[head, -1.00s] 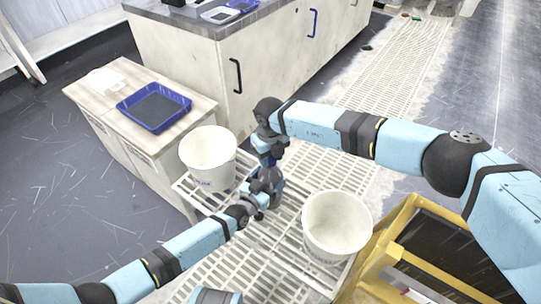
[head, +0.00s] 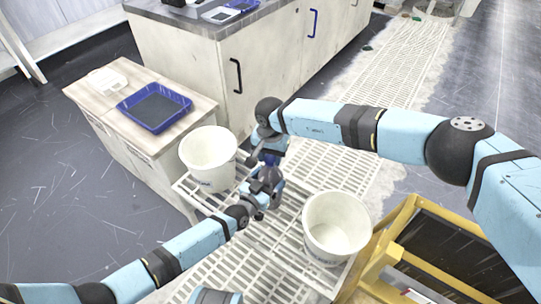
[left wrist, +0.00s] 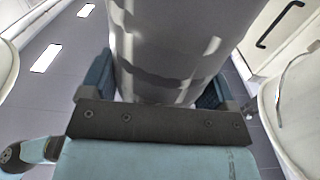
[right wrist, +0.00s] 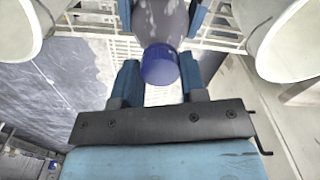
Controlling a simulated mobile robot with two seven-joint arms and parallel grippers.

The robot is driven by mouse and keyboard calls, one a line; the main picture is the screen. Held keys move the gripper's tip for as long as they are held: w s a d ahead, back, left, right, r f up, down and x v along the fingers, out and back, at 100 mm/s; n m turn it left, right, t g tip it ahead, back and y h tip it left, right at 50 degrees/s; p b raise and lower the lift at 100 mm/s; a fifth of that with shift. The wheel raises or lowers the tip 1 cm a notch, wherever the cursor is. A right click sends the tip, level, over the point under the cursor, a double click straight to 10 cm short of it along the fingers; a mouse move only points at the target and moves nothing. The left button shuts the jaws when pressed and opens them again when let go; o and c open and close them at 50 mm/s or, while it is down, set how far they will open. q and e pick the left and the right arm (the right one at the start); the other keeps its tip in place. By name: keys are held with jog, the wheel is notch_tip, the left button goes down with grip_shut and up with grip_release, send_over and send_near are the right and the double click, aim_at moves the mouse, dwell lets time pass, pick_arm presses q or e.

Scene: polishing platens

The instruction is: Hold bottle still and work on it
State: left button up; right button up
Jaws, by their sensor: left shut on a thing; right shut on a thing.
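The grey bottle (left wrist: 165,50) fills the middle of the left wrist view, between the blue fingers of my left gripper (left wrist: 165,82). My left gripper is shut around the bottle's body. In the right wrist view the bottle (right wrist: 160,22) ends in a round blue cap (right wrist: 160,66). My right gripper (right wrist: 158,78) is shut on this cap, one finger on each side. In the head view my right gripper (head: 268,155) is directly above my left gripper (head: 264,186), and the two hide most of the bottle.
A white bucket (head: 208,158) stands left of the grippers on a slatted rack, and another white bucket (head: 335,226) stands to the right. A blue tray (head: 154,108) lies on a low cabinet. A yellow frame (head: 385,250) stands at the right.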

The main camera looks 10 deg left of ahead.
jog(key=n, duration=0.6)
jog(key=shift+n, duration=0.4)
jog(key=n, duration=0.4)
jog(key=shift+n, duration=0.4)
jog(key=o, duration=1)
